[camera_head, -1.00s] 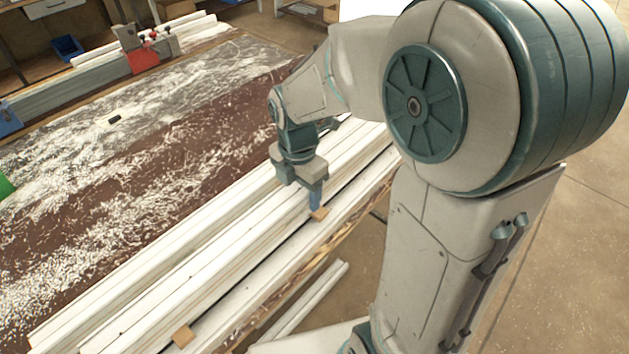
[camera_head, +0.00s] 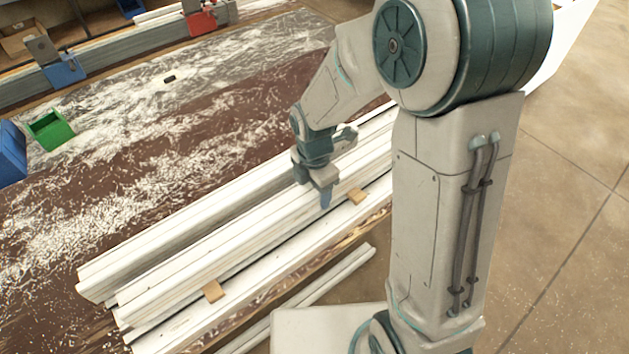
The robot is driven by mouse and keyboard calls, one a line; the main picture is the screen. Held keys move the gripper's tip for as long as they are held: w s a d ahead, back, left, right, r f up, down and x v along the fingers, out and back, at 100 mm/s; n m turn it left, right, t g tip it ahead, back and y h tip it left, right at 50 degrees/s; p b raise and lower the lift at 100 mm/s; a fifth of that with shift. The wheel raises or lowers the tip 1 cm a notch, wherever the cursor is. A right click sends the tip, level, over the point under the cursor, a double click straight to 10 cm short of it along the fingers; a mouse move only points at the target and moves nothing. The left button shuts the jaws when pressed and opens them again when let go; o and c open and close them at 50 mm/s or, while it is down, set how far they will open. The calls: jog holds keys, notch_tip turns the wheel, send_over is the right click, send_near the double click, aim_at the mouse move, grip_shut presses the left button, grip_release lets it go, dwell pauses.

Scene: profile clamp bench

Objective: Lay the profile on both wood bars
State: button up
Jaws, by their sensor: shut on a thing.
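Several long white profiles lie side by side along the near part of the bench. My gripper (camera_head: 326,200) points down at the front of this row, just left of the right wood bar (camera_head: 357,196). It is shut on what looks like the front white profile (camera_head: 235,246); the fingers hide the grip itself. The left wood bar (camera_head: 213,290) is a small tan block nearer the front left. Both bars show in the strip just in front of that profile. I cannot tell whether the profile touches either bar.
A green bin (camera_head: 50,131) and a blue bin (camera_head: 10,153) stand at the left. Blue (camera_head: 64,71) and red (camera_head: 200,20) clamps sit on a far rail. The brown, chip-strewn bench top (camera_head: 140,150) is mostly clear. Loose white lengths (camera_head: 320,290) lie below the bench edge.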

jog(key=o, duration=1.6)
jog(key=shift+c, duration=0.2)
notch_tip(320, 180, up, 12)
jog(key=s+d+r+m+t, duration=0.1)
jog(key=s+d+m, duration=0.5)
jog(key=m, duration=0.6)
jog(key=s+d+r+m+t, duration=0.2)
jog(key=s+d+m, duration=0.4)
jog(key=m, duration=0.6)
jog(key=shift+s+r+m+b, duration=0.3)
jog(key=shift+s+r+m, duration=0.1)
jog(key=shift+r, duration=0.2)
